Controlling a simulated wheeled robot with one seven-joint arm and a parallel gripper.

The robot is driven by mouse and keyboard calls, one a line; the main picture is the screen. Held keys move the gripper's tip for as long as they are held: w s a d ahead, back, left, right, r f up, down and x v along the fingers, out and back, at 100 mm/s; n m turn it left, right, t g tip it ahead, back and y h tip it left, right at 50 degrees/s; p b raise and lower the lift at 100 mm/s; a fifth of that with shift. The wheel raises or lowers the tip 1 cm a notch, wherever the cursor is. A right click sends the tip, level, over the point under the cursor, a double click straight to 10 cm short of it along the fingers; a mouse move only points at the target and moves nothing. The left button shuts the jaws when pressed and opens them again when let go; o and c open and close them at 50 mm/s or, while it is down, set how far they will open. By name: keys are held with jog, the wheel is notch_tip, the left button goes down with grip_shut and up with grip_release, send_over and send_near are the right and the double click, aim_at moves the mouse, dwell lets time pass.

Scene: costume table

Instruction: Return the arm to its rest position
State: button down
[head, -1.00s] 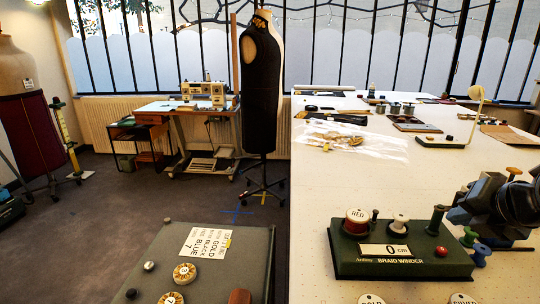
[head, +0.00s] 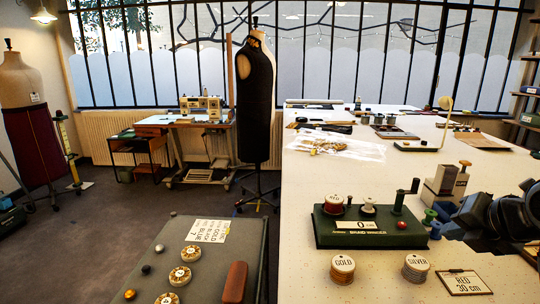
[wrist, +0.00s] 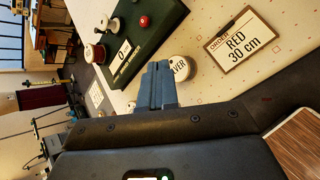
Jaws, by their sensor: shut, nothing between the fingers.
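My gripper (wrist: 158,70) is shut with nothing between its blue-grey fingers. In the head view my gripper (head: 447,213) and the dark wrist reach in from the right edge, above the worktable (head: 300,245). They are just right of the green braid winder (head: 365,240), which carries a red spool (head: 333,206) and a counter reading 0 cm. In the wrist view the fingers partly cover the silver spool (wrist: 180,68). I cannot tell how high above the table they are.
Gold (head: 342,268) and silver (head: 416,268) spools stand in front of the winder, beside a "RED 30 cm" order card (head: 464,282). A grey padded surface (head: 205,262) with tokens lies left. A dark dress form (head: 255,100) stands behind. Floor between is open.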

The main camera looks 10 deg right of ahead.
jog(key=s+a+f+m, duration=0.1)
jog(key=a+f+m, duration=0.1)
jog(key=a+f, duration=0.1)
jog(key=a+f+m+t, duration=0.1)
jog(key=a+f+m, duration=0.2)
jog(key=a, duration=0.2)
jog(key=s+a+f+m+t+y, duration=0.1)
jog(key=a+f+m, duration=0.2)
jog(key=a, duration=0.1)
jog(key=shift+s+a+f, duration=0.15)
jog(key=shift+s+a, duration=0.15)
jog(key=shift+a, duration=0.05)
jog(key=s+a+f+m+t, duration=0.1)
jog(key=s+a+f+m, duration=0.1)
jog(key=s+a+m, duration=0.35)
jog(key=s+a+f+m+t, duration=0.1)
jog(key=s+a+f+m, duration=0.15)
jog(key=s, duration=0.65)
jog(key=s+a+f+m+t, duration=0.1)
jog(key=s+a+f+m, duration=0.15)
jog(key=s+m, duration=0.35)
jog(key=s+r+m, duration=0.1)
jog(key=s+r, duration=0.2)
jog(key=s, duration=0.3)
jog(key=s+r+m, duration=0.2)
jog(key=s+r, duration=0.1)
jog(key=s, duration=0.4)
jog(key=shift+s+r+t+y, duration=0.3)
jog(key=shift+r+t, duration=0.05)
jog(key=shift+t, duration=0.05)
